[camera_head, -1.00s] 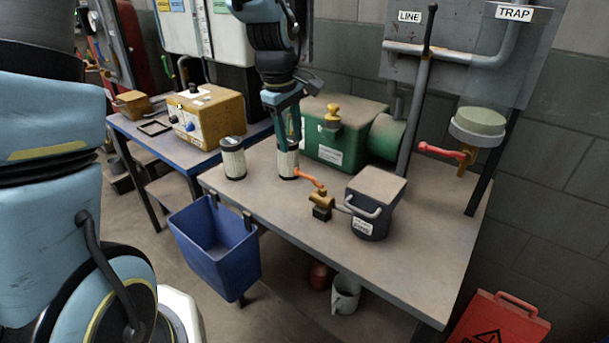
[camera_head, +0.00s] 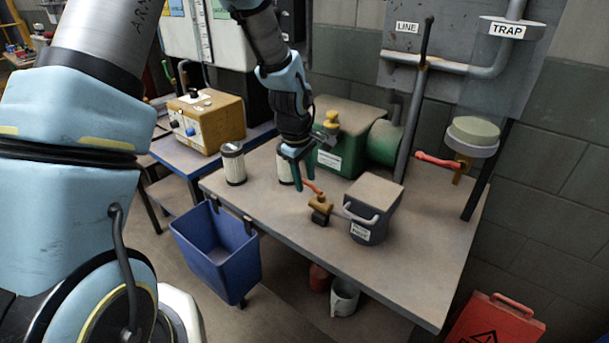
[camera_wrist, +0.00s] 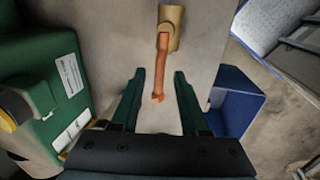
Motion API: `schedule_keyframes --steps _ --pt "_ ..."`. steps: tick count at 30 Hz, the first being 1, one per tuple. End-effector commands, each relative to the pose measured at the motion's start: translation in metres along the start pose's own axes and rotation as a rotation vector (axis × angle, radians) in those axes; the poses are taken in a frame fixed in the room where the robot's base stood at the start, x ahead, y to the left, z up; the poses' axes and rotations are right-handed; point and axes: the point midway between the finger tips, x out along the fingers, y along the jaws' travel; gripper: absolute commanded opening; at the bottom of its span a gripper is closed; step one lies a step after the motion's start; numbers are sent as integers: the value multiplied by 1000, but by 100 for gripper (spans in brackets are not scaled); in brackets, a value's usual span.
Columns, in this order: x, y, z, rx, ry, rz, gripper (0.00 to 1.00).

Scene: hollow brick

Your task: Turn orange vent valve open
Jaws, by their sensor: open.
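The orange vent valve has a brass body (camera_head: 320,203) and an orange lever (camera_head: 313,187). It stands on the grey workbench (camera_head: 290,226), left of the dark lidded pot (camera_head: 371,212). In the wrist view the brass body (camera_wrist: 171,28) is at the top, and the orange lever (camera_wrist: 161,68) points down toward my gripper. My gripper (camera_wrist: 159,76) is open, with one green finger on each side of the lever's free end. I see clear gaps, so neither finger appears to touch it. In the head view my gripper (camera_head: 303,180) hangs at the lever's end.
A green machine (camera_head: 343,160) stands behind the valve. One white filter (camera_head: 232,165) stands to the left; another (camera_head: 284,168) is partly hidden behind my gripper. A blue bin (camera_head: 215,250) hangs at the bench's front edge. A red-handled valve (camera_head: 438,160) is at the right.

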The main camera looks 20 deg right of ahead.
Motion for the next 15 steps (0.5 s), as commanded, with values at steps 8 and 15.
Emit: schedule_keyframes --steps 8,15 --pt "1 0 0 0 0 1 44" --pt "1 0 0 0 0 1 16"
